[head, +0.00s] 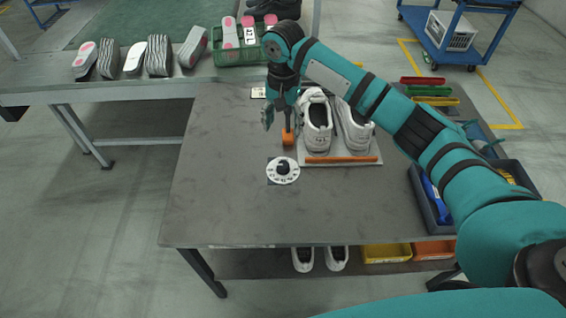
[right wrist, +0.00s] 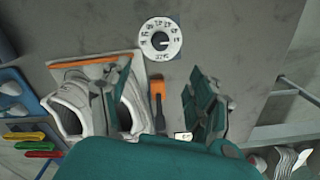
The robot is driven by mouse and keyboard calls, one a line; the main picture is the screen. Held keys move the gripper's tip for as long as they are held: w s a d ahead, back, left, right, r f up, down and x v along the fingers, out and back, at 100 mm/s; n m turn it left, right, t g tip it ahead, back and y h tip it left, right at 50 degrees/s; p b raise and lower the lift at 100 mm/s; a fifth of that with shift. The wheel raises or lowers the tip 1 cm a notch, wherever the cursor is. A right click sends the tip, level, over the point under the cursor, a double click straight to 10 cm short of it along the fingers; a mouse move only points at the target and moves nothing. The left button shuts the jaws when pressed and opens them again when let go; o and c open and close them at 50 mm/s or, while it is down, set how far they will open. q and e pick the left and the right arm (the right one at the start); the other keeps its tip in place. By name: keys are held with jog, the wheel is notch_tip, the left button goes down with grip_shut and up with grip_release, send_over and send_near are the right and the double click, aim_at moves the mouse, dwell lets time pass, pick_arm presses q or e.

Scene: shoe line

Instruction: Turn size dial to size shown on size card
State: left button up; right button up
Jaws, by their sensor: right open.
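The size dial (head: 283,170) is a white disc with dark markings and a black central knob, flat on the grey table. It also shows at the top of the right wrist view (right wrist: 160,39). Its numbers are too small to read surely. A small white card with dark print, likely the size card (head: 258,92), lies near the table's back edge; its print is unreadable. My right gripper (head: 281,117) is open and empty, above the table behind the dial. In the right wrist view its two fingers (right wrist: 161,80) are spread wide. My left gripper is out of view.
An orange-handled tool (head: 287,137) lies below the right gripper, beside white shoes (head: 318,115) on a board with an orange front strip (head: 342,159). Bins (head: 434,210) line the right edge. Insoles (head: 133,58) and a green crate (head: 233,57) are behind. The front-left tabletop is clear.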

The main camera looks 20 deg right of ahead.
aim_at(283, 165)
notch_tip(283, 165, down, 16)
jog(key=shift+f, duration=0.25)
jog(key=shift+c, duration=0.2)
jog(key=c, duration=1.1)
